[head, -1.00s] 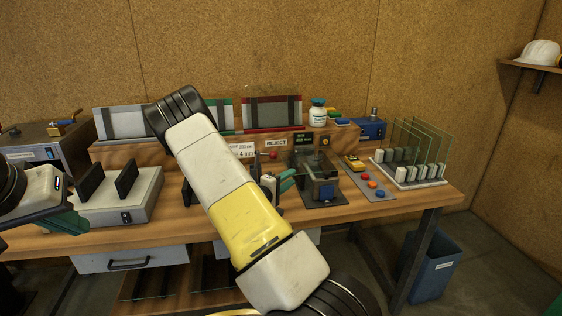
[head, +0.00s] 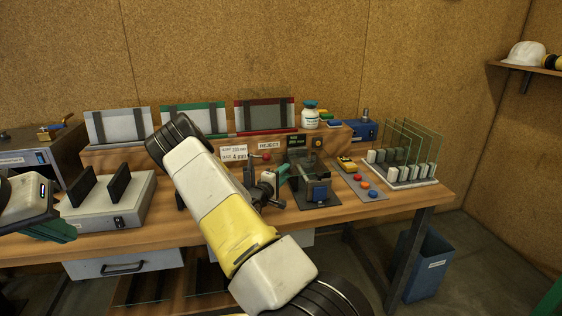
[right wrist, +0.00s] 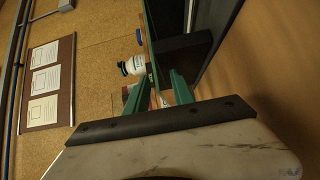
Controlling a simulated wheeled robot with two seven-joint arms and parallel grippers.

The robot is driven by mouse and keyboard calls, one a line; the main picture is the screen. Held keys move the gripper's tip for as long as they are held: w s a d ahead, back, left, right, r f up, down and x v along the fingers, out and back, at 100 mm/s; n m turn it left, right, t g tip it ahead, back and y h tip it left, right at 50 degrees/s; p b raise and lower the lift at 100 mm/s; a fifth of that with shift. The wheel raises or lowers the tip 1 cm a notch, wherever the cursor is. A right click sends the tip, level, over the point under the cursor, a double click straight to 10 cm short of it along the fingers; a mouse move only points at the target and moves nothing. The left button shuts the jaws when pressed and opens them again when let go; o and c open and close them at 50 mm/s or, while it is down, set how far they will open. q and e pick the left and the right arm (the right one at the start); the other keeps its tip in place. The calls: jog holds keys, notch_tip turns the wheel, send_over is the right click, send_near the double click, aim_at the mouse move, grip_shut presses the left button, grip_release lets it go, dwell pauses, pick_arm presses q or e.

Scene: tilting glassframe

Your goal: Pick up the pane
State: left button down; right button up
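Several clear glass panes (head: 425,145) with green edges stand upright in a slotted rack (head: 402,181) with white posts at the bench's right end. My right arm crosses the middle of the head view and hides part of the bench. Green fingers of my right gripper (head: 281,172) show partly beyond the forearm, left of the rack and apart from the panes. In the right wrist view its two green fingers (right wrist: 155,92) are spread, with no pane seen between them. My left gripper (head: 50,229) is at the left edge, mostly cut off; its opening cannot be judged.
A white device with two black pads (head: 118,215) stands on the left of the bench. Three tilted stands line the back, including a red-edged one (head: 264,114). A white jar (head: 309,117), a dark fixture (head: 317,190) and a button panel (head: 368,190) lie left of the rack.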

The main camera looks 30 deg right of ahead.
jog(key=shift+c, duration=0.2)
grip_shut()
dwell(1.1)
